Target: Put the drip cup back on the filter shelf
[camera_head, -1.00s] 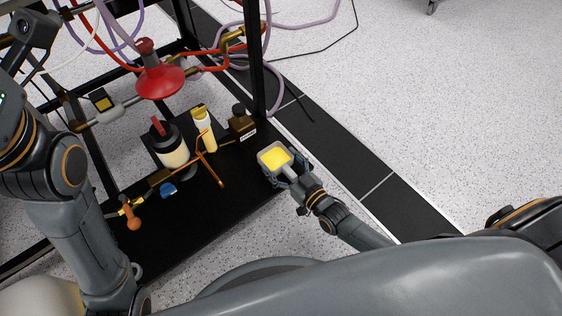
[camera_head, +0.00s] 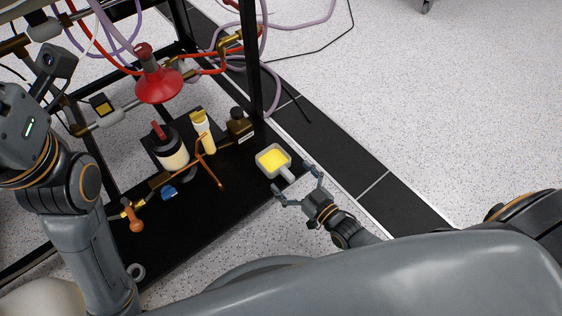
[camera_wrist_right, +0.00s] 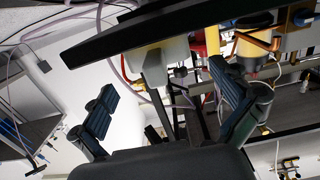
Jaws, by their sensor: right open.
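The drip cup (camera_head: 266,171) is a small grey square cup with a yellow inside and a short handle pointing towards my right gripper. It sits at the right end of the black filter shelf (camera_head: 203,222). My right gripper (camera_head: 292,177) is open and empty, with its fingers spread around the handle end, apart from the cup. In the right wrist view the open fingers (camera_wrist_right: 164,78) frame the pale cup (camera_wrist_right: 176,55) against the dark shelf edge (camera_wrist_right: 130,32); this view looks upside down. My left arm is at the left; its fingers do not show.
A dark bottle (camera_head: 239,126), a yellow-and-white tube (camera_head: 203,136) and a white jar with a dark top (camera_head: 172,151) stand on the shelf behind the cup. A black frame post (camera_head: 253,65) rises near them. Open floor (camera_head: 450,120) lies to the right.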

